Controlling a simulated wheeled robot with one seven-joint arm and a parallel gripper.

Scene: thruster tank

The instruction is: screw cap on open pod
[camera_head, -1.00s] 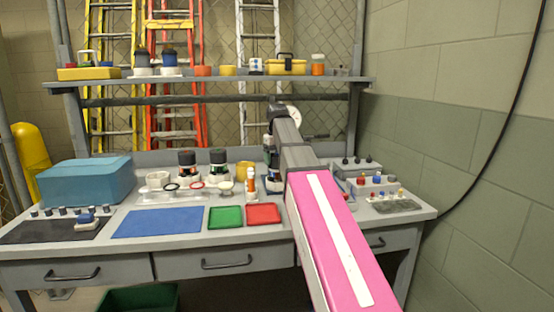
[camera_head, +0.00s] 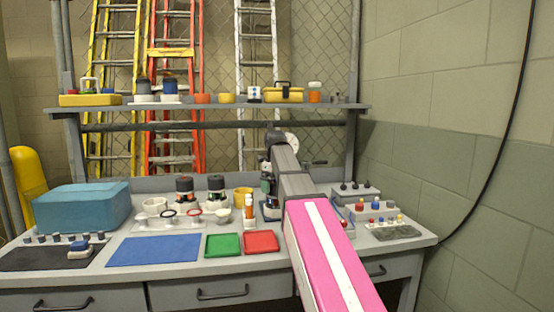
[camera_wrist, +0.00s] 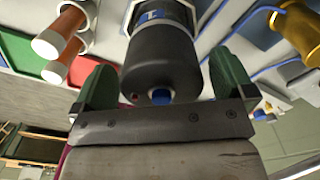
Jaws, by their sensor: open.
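In the wrist view a dark cylindrical pod (camera_wrist: 160,62) with a blue-and-white label and a small blue part at its near end lies between the fingers of my gripper (camera_wrist: 162,85). The green fingers are apart, with a gap visible on both sides of it. In the head view my arm hides most of the gripper and that spot. Two more dark pods (camera_head: 185,189) (camera_head: 216,189) stand upright on the bench. Ring-shaped pieces, one dark (camera_head: 168,213) and one red (camera_head: 194,213), lie in front of them. I cannot tell which piece is the cap.
Orange-and-white tubes (camera_head: 249,206) stand left of my arm; they also show in the wrist view (camera_wrist: 60,30). Green (camera_head: 223,245) and red (camera_head: 261,243) trays and a blue mat (camera_head: 153,250) lie in front. A teal box (camera_head: 82,207) is at left, small fixtures (camera_head: 355,192) at right.

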